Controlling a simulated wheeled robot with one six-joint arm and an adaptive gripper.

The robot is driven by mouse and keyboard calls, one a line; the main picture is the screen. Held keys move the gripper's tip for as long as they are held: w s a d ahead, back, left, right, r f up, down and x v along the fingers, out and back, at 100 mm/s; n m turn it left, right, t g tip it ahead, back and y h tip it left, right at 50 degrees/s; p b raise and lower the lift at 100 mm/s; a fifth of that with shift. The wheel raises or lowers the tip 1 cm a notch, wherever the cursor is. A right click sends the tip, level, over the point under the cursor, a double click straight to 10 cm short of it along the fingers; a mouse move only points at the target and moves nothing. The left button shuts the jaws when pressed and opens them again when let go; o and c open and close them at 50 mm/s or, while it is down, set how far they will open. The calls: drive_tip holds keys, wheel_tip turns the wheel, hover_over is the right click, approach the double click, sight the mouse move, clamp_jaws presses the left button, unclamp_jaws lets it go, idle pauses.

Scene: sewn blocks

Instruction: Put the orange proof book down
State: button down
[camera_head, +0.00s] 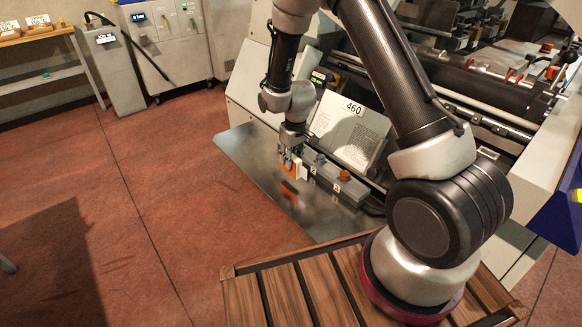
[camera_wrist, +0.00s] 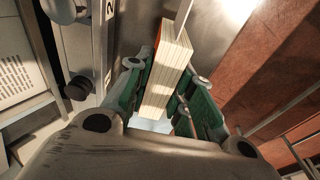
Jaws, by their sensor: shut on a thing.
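The orange proof book (camera_head: 290,170) is a small block with an orange cover and pale page edges. In the wrist view its page block (camera_wrist: 168,72) stands between the green finger pads. My gripper (camera_head: 288,160) is shut on it, with a pad on each side. The book is over the metal shelf (camera_head: 243,157) on the front of the machine. An orange reflection shows on the shelf beneath it, so it seems held a little above. The book's lower end and any contact are hard to make out.
A grey ledge with knobs and numbered tags (camera_head: 337,187) runs just right of the book. A page panel marked 460 (camera_head: 351,132) leans behind it. The shelf's left part is bare. A wooden slatted platform (camera_head: 290,295) lies in front, with red floor (camera_head: 150,200) to the left.

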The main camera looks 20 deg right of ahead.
drive_tip(key=shift+f, duration=1.85)
drive_tip(key=shift+f, duration=0.1)
drive_tip(key=c, duration=1.3)
unclamp_jaws()
drive_tip(key=shift+o, duration=0.2)
